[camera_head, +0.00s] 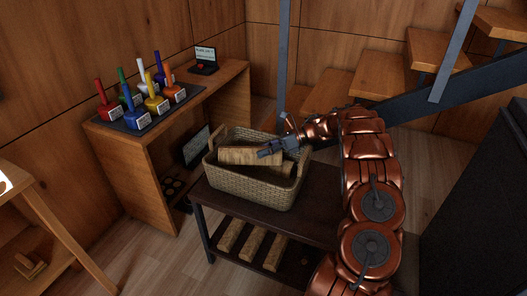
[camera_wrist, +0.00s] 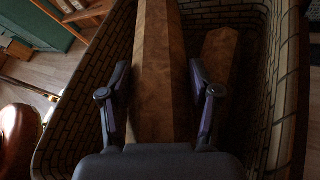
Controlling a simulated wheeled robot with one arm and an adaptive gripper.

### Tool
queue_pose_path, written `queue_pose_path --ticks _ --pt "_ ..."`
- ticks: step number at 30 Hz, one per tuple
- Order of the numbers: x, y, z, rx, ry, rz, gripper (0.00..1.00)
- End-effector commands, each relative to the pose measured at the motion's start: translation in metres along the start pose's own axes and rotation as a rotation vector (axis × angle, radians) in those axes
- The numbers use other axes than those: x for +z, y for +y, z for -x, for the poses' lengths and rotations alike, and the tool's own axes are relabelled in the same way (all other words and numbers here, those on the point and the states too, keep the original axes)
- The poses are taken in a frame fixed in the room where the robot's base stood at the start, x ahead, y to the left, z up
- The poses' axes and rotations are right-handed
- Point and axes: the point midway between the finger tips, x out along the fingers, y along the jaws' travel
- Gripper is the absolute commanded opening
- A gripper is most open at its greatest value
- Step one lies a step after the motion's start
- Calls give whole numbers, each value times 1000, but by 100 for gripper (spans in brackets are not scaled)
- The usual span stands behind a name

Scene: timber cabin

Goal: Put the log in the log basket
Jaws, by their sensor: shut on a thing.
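My gripper (camera_head: 268,152) is over the wicker log basket (camera_head: 250,188), shut on a pale wooden log (camera_head: 240,156). In the wrist view the held log (camera_wrist: 160,75) runs lengthwise between my two fingers (camera_wrist: 160,105), with the basket's woven walls (camera_wrist: 85,95) around it. In the head view the held log lies within the basket's opening, near rim height. I cannot tell whether it touches the bottom. A second log (camera_wrist: 217,55) lies inside the basket, right of the held one in the wrist view. My fingers hide part of the held log.
The basket stands on a dark table (camera_head: 320,205) with several logs (camera_head: 252,243) on its lower shelf. A wooden desk (camera_head: 135,165) at the left holds a tray (camera_head: 110,121) of coloured handled items and a small sign (camera_head: 205,58). Stairs (camera_head: 380,75) rise behind.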

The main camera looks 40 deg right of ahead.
Motion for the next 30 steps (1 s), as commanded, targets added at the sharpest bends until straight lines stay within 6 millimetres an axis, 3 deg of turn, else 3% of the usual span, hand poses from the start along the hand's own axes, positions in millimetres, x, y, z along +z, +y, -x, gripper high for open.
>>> queue_pose_path --ticks 19,20,27,30 --pt "-6 -2 -2 0 -1 0 12" --pt "-6 -3 -2 0 0 0 64" --pt "-6 -3 -2 0 0 0 88" --pt "-6 -3 -3 0 0 0 88"
